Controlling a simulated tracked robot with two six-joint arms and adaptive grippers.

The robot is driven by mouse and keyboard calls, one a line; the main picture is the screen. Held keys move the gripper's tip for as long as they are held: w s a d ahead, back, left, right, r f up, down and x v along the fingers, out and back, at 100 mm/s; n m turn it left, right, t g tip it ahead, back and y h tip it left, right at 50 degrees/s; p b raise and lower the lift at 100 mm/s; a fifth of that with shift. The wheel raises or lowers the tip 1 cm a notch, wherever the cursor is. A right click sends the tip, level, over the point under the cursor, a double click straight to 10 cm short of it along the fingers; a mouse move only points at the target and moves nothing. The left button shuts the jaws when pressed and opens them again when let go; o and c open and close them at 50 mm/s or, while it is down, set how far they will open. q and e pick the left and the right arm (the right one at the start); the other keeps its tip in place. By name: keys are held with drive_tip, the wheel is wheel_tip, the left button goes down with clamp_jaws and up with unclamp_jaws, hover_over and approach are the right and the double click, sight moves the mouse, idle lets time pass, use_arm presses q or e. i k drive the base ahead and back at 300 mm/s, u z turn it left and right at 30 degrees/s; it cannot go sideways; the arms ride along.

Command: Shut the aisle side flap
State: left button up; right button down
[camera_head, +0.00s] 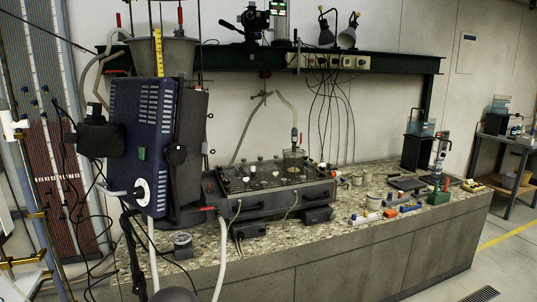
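A dark, shallow tank unit (262,205) with a clear-topped section (275,175) sits on the stone bench. Small knobs and fittings stand on its top. At its left end a blue slotted panel (140,145) stands upright, with a white round fitting low on it. A dark grey upright panel (190,150) stands right beside it, with a black knob. I cannot tell which part is the aisle side flap, nor whether it is open. Neither of my grippers can be made out in this view.
The speckled bench top (345,235) holds small coloured fittings and blocks towards the right. Hoses and black cables hang at the left and over the front edge. A dark green shelf beam (250,58) runs above. The floor at right (510,260) is mostly clear.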

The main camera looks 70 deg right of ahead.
sight(195, 103)
drive_tip(key=z, duration=0.05)
drive_tip(key=k, duration=0.55)
drive_tip(key=z, duration=1.5)
drive_tip(key=i, duration=1.65)
drive_tip(key=z, duration=0.05)
